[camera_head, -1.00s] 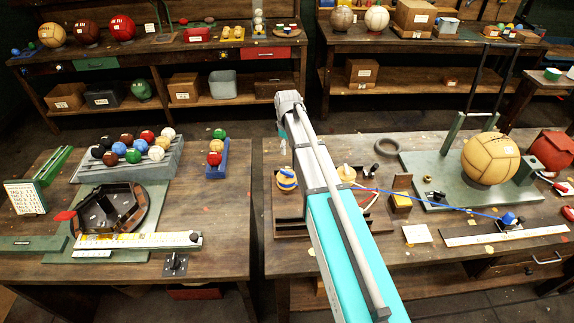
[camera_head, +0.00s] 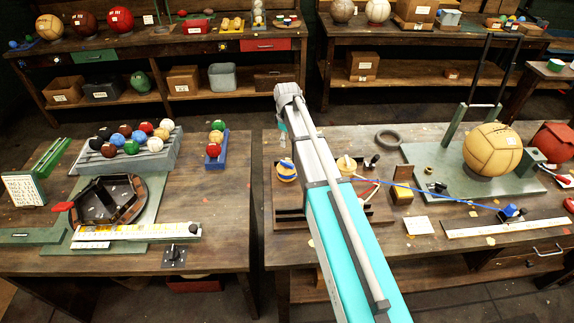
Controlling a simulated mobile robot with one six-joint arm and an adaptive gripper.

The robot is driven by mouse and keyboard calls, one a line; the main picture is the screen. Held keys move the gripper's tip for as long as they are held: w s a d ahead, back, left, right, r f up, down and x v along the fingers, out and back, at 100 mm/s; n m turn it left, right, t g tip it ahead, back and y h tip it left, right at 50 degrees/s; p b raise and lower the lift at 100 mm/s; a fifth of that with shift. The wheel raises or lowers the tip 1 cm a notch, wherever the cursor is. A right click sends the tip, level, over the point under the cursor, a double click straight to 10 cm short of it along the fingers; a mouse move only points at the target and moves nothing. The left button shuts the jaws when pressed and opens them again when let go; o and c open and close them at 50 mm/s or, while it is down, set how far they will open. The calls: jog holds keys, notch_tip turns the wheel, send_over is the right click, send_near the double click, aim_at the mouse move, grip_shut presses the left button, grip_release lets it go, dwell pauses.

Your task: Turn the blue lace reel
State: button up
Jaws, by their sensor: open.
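A tan reel (camera_head: 346,166) shows on the arm's other side. A blue lace (camera_head: 440,194) runs from near this tan reel rightward to a small blue piece (camera_head: 509,211) on a dark mount. My arm crosses in front of the stand and hides its middle. My gripper cannot be made out. A small dark piece shows right of the tan reel; I cannot tell what it is.
A wooden block with a yellow piece (camera_head: 402,194) stands close to the right of the stand. Farther right are a large tan leather ball (camera_head: 493,150) on a green frame and a white ruler (camera_head: 505,228). The left table (camera_head: 215,225) holds ball racks and a round tray.

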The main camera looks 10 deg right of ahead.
aim_at(287, 163)
jog(key=shift+f+b, duration=5.6)
jog(key=shift+f, duration=0.3)
grip_shut()
